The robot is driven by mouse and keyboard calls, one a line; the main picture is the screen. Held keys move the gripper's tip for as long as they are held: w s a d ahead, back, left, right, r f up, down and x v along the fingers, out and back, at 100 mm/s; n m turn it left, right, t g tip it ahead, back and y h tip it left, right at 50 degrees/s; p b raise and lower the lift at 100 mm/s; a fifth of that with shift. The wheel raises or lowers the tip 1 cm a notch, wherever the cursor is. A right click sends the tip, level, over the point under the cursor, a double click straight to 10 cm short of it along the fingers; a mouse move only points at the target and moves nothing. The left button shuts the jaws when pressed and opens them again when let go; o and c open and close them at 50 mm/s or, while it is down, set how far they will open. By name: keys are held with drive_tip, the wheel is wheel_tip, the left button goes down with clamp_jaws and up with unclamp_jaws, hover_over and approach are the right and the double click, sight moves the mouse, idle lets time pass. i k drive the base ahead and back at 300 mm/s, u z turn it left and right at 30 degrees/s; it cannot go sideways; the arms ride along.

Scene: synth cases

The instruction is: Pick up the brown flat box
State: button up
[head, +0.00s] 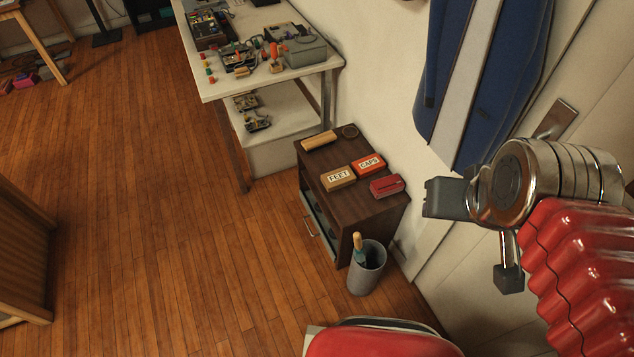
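The brown flat box (338,179) carries a white label reading FEET. It lies flat on top of a small dark wooden cabinet (330,215) in the head view. A red-orange box (369,164) labelled CAPS lies close behind it to the right. My gripper (477,239) is at the right, at the end of my red ribbed arm. Its two dark finger pads stand apart with nothing seen between them. In the picture it is right of the cabinet and apart from the brown box.
A red case (386,186), a wooden cylinder (319,140) and a dark round disc (350,131) share the cabinet top. A grey bin (367,274) holding a handled tool stands before it. A cluttered white bench (220,92) is behind. Wooden floor at left is largely clear.

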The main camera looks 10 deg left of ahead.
sight(335, 180)
drive_tip(key=u, duration=1.85)
drive_tip(key=i, duration=1.65)
